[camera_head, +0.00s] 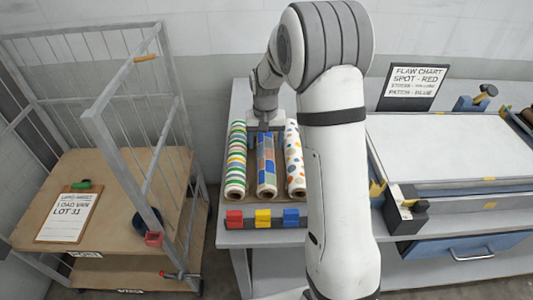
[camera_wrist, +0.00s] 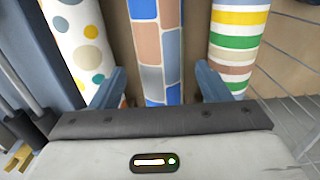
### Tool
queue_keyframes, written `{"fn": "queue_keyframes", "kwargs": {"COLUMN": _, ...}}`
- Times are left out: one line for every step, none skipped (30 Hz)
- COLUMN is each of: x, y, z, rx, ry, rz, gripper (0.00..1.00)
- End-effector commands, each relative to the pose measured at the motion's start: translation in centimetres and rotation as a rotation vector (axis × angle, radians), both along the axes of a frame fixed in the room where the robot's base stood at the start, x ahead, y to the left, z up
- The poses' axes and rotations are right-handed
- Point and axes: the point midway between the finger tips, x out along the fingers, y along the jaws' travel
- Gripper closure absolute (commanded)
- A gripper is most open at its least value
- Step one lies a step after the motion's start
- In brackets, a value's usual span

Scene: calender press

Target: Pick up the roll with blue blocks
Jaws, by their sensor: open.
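Three patterned rolls lie side by side on a brown rack at the left end of the grey table. The middle roll, with blue and tan blocks (camera_head: 266,170), lies between a striped roll (camera_head: 236,160) and a dotted roll (camera_head: 294,160). My gripper (camera_head: 265,130) is over the far part of the middle roll. In the wrist view my gripper (camera_wrist: 160,88) is open, and the block roll (camera_wrist: 156,45) runs between its two blue fingers, with a gap on each side. The dotted roll (camera_wrist: 80,40) is left and the striped roll (camera_wrist: 235,40) right. Contact cannot be told.
Red, yellow and blue blocks (camera_head: 263,217) sit along the rack's front edge. A wire-sided cart (camera_head: 185,220) with a clipboard (camera_head: 68,213) stands left. A press with a white bed (camera_head: 450,148) and a flaw chart sign (camera_head: 413,87) are right.

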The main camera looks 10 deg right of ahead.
Motion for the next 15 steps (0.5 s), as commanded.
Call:
{"fn": "queue_keyframes", "kwargs": {"x": -0.4, "y": 0.1, "z": -0.5, "rx": 0.0, "ry": 0.005, "rz": 0.001, "gripper": 0.3}}
{"fn": "queue_keyframes", "kwargs": {"x": -0.6, "y": 0.2, "z": -0.9, "rx": 0.0, "ry": 0.005, "rz": 0.001, "gripper": 0.3}}
{"fn": "queue_keyframes", "kwargs": {"x": -0.9, "y": 0.2, "z": -1.6, "rx": 0.0, "ry": 0.005, "rz": 0.001, "gripper": 0.3}}
{"fn": "queue_keyframes", "kwargs": {"x": -1.1, "y": 0.3, "z": -2.0, "rx": 0.0, "ry": 0.005, "rz": 0.001, "gripper": 0.3}}
{"fn": "queue_keyframes", "kwargs": {"x": -1.0, "y": 0.3, "z": -2.5, "rx": 0.0, "ry": 0.004, "rz": 0.001, "gripper": 0.3}}
{"fn": "queue_keyframes", "kwargs": {"x": -1.0, "y": 0.3, "z": -3.1, "rx": 0.0, "ry": 0.004, "rz": 0.0, "gripper": 0.3}}
{"fn": "queue_keyframes", "kwargs": {"x": -1.0, "y": 0.3, "z": -3.4, "rx": 0.0, "ry": 0.004, "rz": 0.0, "gripper": 0.3}}
{"fn": "queue_keyframes", "kwargs": {"x": -0.9, "y": 0.2, "z": -3.7, "rx": 0.0, "ry": 0.002, "rz": 0.0, "gripper": 0.3}}
{"fn": "queue_keyframes", "kwargs": {"x": -0.9, "y": 0.2, "z": -3.9, "rx": 0.0, "ry": 0.001, "rz": 0.0, "gripper": 0.3}}
{"fn": "queue_keyframes", "kwargs": {"x": -0.9, "y": 0.2, "z": -4.1, "rx": 0.0, "ry": 0.001, "rz": 0.0, "gripper": 0.3}}
{"fn": "queue_keyframes", "kwargs": {"x": -0.9, "y": 0.2, "z": -4.2, "rx": 0.0, "ry": 0.001, "rz": 0.0, "gripper": 0.3}}
{"fn": "queue_keyframes", "kwargs": {"x": -0.9, "y": 0.2, "z": -4.2, "rx": 0.0, "ry": 0.0, "rz": 0.0, "gripper": 0.3}}
{"fn": "queue_keyframes", "kwargs": {"x": -0.9, "y": 0.2, "z": -4.3, "rx": 0.0, "ry": 0.0, "rz": 0.0, "gripper": 0.3}}
{"fn": "queue_keyframes", "kwargs": {"x": -0.9, "y": 0.2, "z": -4.3, "rx": 0.001, "ry": 0.0, "rz": 0.0, "gripper": 0.3}}
{"fn": "queue_keyframes", "kwargs": {"x": -0.9, "y": 0.2, "z": -4.3, "rx": 0.001, "ry": 0.0, "rz": -0.001, "gripper": 0.3}}
